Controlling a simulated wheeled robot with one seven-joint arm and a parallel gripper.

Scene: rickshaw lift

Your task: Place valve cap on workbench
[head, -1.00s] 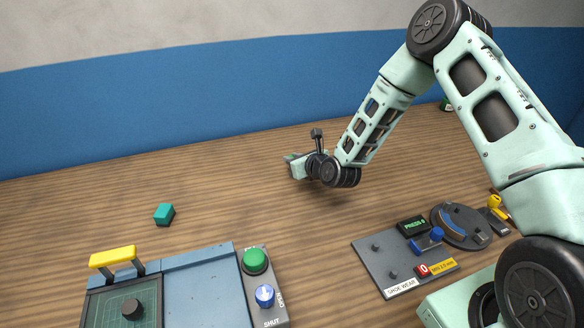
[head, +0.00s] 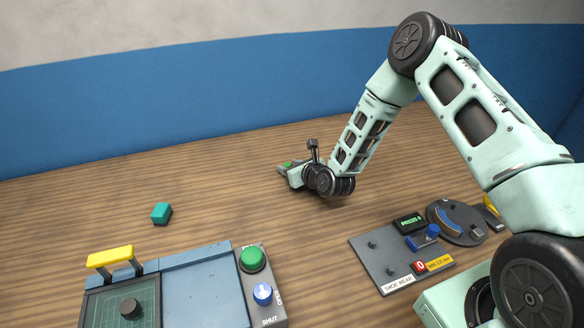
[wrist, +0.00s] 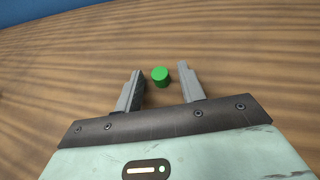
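A small green cylinder (wrist: 160,76), which looks like the valve cap, stands on the wooden workbench (wrist: 60,85) in the wrist view. It is between the tips of my gripper (wrist: 161,71), with a gap on each side. The two grey fingers are apart and hold nothing. In the head view my gripper (head: 284,170) is low over the middle of the workbench (head: 230,185), pointing left. A bit of green (head: 287,165) shows at the fingers there; the rest of the cap is hidden.
A teal block (head: 161,213) lies to the left. A blue-grey case with a yellow handle (head: 110,257) and a panel with a green button (head: 253,259) stand at front left. A grey shoe-wear panel (head: 375,262) is at front right. The bench around my gripper is clear.

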